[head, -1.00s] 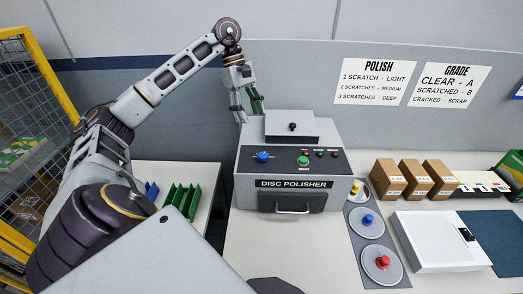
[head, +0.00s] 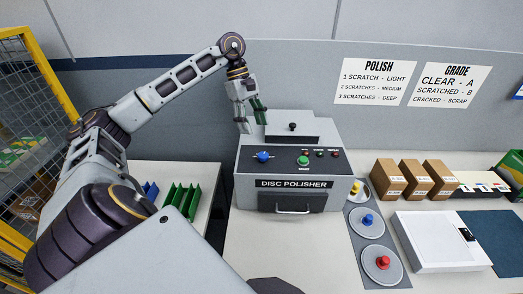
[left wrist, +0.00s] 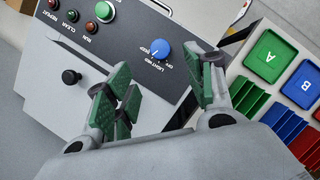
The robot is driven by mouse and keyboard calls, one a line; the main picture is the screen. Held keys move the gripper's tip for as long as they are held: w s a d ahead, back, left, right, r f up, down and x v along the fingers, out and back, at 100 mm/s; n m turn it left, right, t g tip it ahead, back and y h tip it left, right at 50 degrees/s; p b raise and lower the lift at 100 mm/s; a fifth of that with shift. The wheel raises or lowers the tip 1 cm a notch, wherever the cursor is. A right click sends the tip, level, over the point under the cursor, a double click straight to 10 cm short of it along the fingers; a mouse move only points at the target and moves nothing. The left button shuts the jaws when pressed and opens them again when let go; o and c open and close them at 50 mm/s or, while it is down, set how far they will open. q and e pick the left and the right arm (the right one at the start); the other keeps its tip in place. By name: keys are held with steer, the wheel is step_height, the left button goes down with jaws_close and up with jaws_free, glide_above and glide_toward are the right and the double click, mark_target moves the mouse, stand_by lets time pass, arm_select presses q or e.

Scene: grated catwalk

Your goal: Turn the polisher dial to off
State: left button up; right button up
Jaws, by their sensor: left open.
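The grey disc polisher (head: 282,200) stands on the bench in the head view. Its blue dial (head: 263,157) is at the left of the dark control panel. The dial also shows in the left wrist view (left wrist: 162,51), upside down beside small printed labels; I cannot read its setting surely. My left gripper (head: 252,129) is open and empty, with green finger pads, above the polisher's back left corner, behind and above the dial. In the left wrist view, the dial appears just beyond the gap between my fingertips (left wrist: 158,66), apart from them. My right gripper is not in view.
A green start button (head: 303,160) and small lights sit right of the dial. A raised lid with a black knob (head: 292,127) stands behind the panel. Green racks (head: 182,200) are at the left, and discs with coloured knobs (head: 382,263) at the right.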

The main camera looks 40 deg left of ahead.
mark_target(263, 155)
arm_select(q)
steer(key=shift+p+x, duration=0.65)
steer(key=shift+x, duration=4.45)
steer(key=shift+c, duration=0.4)
steer(key=shift+r, duration=0.1)
steer(key=c, duration=0.9)
